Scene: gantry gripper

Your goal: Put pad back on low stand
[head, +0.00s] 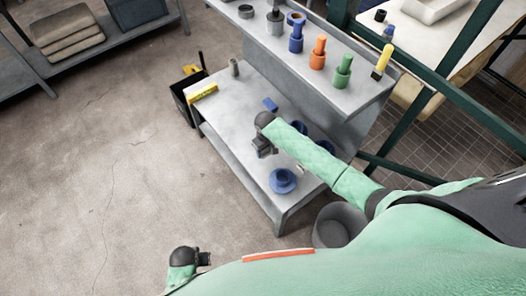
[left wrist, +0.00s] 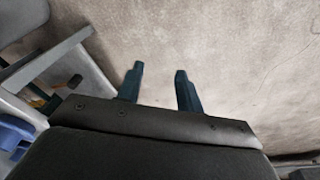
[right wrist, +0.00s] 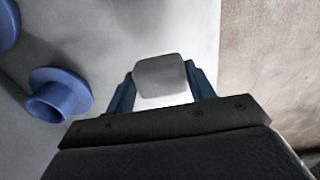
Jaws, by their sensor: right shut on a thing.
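A pale grey block with rounded edges, which I take as the pad (right wrist: 162,80), is between the fingers of my right gripper (right wrist: 161,88) in the right wrist view. In the head view my right gripper (head: 262,150) is above the lower top of the grey bench; the block is hard to make out there. A blue flanged stand (head: 283,181) is on the bench nearer the front edge; a flanged blue piece (right wrist: 58,95) shows left of the gripper in the right wrist view. Which piece is the low stand, I cannot tell. My left gripper (left wrist: 160,85) is open and empty over the floor.
More blue pieces (head: 299,127) lie behind my right arm, partly hidden. The raised shelf holds orange (head: 318,54) and green (head: 342,72) pieces.

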